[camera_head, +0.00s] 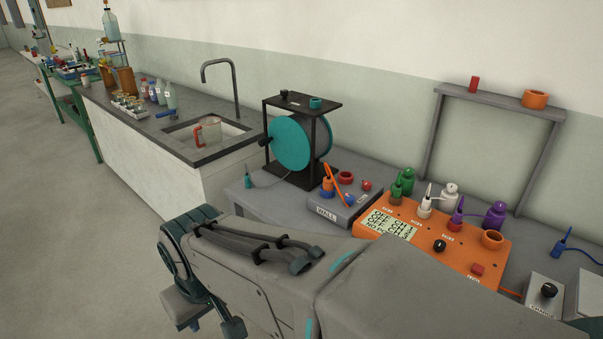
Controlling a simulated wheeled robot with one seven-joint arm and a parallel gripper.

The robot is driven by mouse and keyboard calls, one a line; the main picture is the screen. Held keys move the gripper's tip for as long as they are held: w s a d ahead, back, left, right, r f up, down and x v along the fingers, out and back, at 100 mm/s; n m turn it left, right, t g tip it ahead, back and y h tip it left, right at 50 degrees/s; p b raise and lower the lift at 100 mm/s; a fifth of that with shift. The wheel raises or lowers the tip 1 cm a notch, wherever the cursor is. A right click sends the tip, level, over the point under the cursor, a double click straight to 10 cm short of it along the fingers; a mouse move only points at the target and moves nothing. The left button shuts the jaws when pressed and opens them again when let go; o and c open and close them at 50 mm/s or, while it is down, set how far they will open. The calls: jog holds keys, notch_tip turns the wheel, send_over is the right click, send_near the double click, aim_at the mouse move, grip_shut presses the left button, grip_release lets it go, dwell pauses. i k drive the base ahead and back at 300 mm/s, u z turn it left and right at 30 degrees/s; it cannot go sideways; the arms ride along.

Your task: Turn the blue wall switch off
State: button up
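A grey box labelled "WALL" (325,214) stands on the grey bench, near the middle of the view. My grey arm fills the lower middle, in front of the box and bench.
An orange panel (460,241) with green, white and purple connectors is right of the box. A teal reel (290,143) in a black frame stands behind left. A grey frame (430,135) rises behind the panel. A sink counter (120,138) stands left; floor at far left is clear.

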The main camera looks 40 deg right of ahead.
aim_at(349, 198)
jog(key=z, duration=0.75)
jog(key=i, duration=0.8)
jog(key=z, duration=1.3)
jog(key=i, duration=0.3)
jog(key=z, duration=0.2)
